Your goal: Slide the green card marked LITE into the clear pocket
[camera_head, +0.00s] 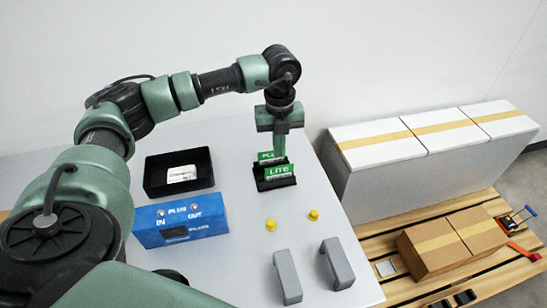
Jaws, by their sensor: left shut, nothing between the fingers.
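The green card marked LITE (279,170) stands upright in a black holder (275,184) on the grey table. Another green card (266,156), its lettering partly covered and beginning "PL", stands just behind it. My left gripper (280,152) points down right at these cards, its fingers shut with nothing between them. Whether the fingers touch a card cannot be told. A blue box (180,220) with white lettering and a dark window in its front stands to the left. I cannot make out a clear pocket for certain. My right gripper is not in view.
A black tray (152,186) with a white label inside lies behind the blue box. Two yellow knobs (270,225) and two grey brackets (287,278) stand front right. Beyond the table's right edge, white boxes (380,152) and cardboard boxes (435,252) sit on a pallet.

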